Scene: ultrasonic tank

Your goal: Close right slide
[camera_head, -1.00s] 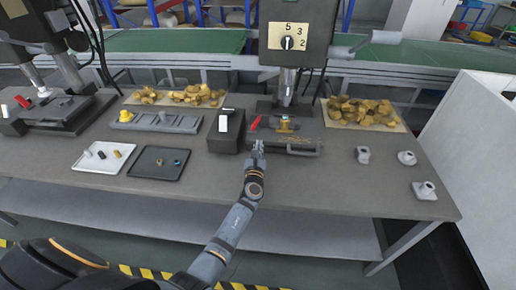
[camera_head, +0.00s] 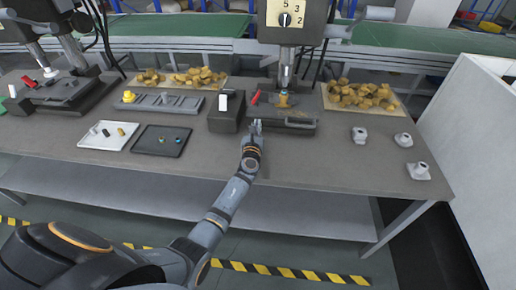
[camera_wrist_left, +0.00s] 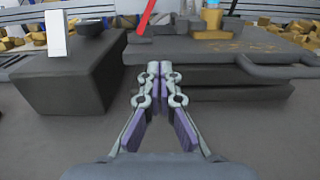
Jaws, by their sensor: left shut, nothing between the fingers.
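The right slide is a dark grey plate (camera_head: 291,119) with a bar handle on its front, below the right press. It also shows in the left wrist view (camera_wrist_left: 219,61), where its handle (camera_wrist_left: 275,70) juts out at the right. A brass part (camera_head: 283,101) stands on the slide. My left gripper (camera_head: 255,124) is just in front of the slide's left end, beside the handle. My right gripper is out of view.
Trays (camera_head: 108,145) lie further left. Small grey fittings (camera_head: 359,134) stand at the right. The table's front area is bare.

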